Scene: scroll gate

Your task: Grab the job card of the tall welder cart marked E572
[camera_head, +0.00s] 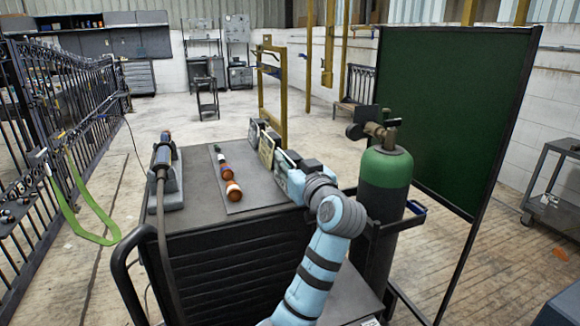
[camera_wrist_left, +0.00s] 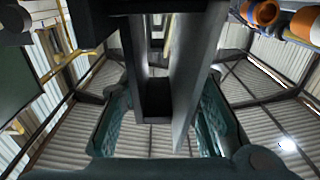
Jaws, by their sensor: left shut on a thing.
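A dark welder cart (camera_head: 230,250) with a grey top stands directly in front of me. No E572 marking can be read. A row of small flat card-like pieces (camera_head: 266,150) stands along the right edge of its top. My left gripper (camera_head: 286,168) reaches that edge from the right, by the nearest piece. In the left wrist view, the teal fingers of my left gripper (camera_wrist_left: 165,105) stand on either side of a grey flat piece (camera_wrist_left: 182,75) and are shut on it. I cannot tell whether it is the job card; its face is hidden. My right gripper is not in view.
A green-topped gas cylinder (camera_head: 386,168) and a green screen (camera_head: 450,110) stand on the right. A barred gate (camera_head: 60,110) is at left. Floor behind the cart is open.

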